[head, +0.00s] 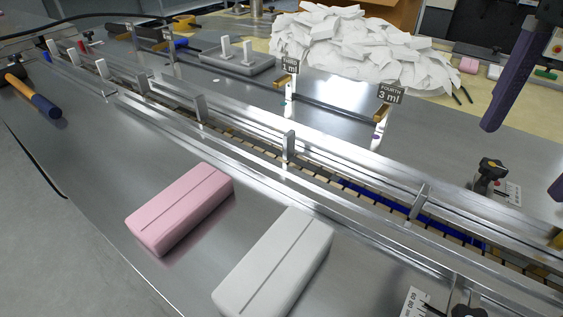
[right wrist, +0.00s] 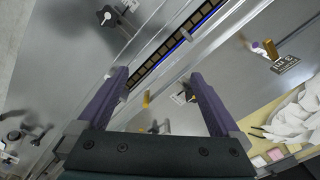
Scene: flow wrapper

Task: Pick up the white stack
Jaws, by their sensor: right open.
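The white stack (head: 272,264) is a long white block with a lengthwise seam. It lies on the steel table at the front, lower middle of the head view. A similar pink stack (head: 182,208) lies to its left, apart from it. My right gripper (head: 524,160) has purple fingers and is open at the right edge of the head view, above the machine, well right of the white stack. In the right wrist view my right gripper (right wrist: 158,76) shows spread fingers with nothing held, and the white stack is not visible there. My left gripper is not in view.
A conveyor channel with metal rails and upright tabs (head: 288,145) runs diagonally behind the stacks. A heap of loose white pieces (head: 355,50) lies at the back. An orange-and-blue handled tool (head: 34,98) lies far left. Clear steel surrounds the stacks.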

